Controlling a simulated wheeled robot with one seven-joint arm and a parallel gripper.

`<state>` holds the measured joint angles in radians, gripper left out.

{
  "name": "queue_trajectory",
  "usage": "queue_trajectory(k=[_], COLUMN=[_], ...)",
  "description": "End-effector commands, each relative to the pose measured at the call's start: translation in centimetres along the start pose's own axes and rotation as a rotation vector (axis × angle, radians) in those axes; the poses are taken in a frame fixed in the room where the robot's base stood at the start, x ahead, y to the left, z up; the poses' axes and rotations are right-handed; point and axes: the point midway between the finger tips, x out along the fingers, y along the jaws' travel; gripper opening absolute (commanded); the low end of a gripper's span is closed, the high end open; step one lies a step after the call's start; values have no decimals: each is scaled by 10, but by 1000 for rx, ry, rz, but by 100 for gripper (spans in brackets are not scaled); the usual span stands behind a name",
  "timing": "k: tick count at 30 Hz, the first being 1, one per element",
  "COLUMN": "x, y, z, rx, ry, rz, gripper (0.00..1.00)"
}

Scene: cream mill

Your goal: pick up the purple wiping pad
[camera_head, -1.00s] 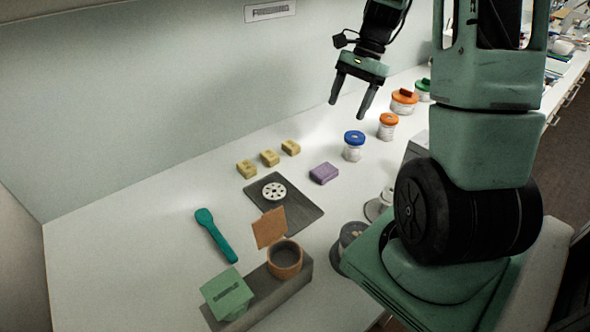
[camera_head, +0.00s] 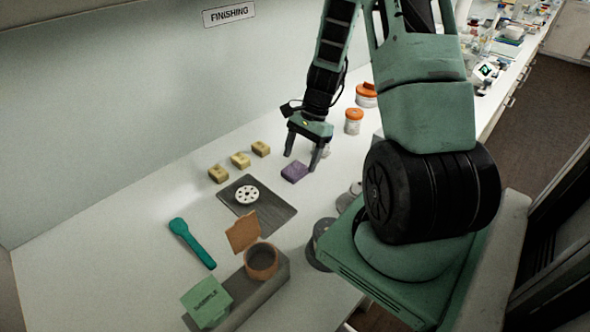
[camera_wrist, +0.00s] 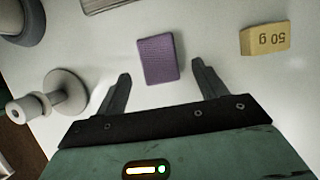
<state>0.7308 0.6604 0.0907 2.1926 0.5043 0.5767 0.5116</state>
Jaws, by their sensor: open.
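The purple wiping pad (camera_head: 294,172) lies flat on the white bench, right of the dark mat. My gripper (camera_head: 301,163) is open and hangs close above the pad, with its fingers pointing down. In the wrist view the pad (camera_wrist: 158,59) lies ahead of and between the two open fingertips of my gripper (camera_wrist: 161,70), with bare bench showing on both sides. Nothing is between the fingers that they touch. The exact height above the pad is hard to tell.
Several yellow blocks (camera_head: 240,160) stand left of the pad; one marked 50 g (camera_wrist: 264,39) shows near the right finger. A dark mat (camera_head: 275,212) holds a white perforated disc (camera_head: 247,195). Orange-lidded jars (camera_head: 354,121) stand behind. A spool-like metal piece (camera_wrist: 62,92) is at left.

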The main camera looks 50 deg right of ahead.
Motion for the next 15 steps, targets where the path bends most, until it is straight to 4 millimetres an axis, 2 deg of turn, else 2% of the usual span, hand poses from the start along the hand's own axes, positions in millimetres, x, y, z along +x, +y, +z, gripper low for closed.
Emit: queue_trajectory(k=[6,13,14,15], x=[23,25,25,25], y=[1,0,0,0], z=[0,-1,-1,-1], rx=[0,-1,0,0], ry=[-2,0,0,0], rz=[0,-2,-2,-2], gripper=[71,71,68,57])
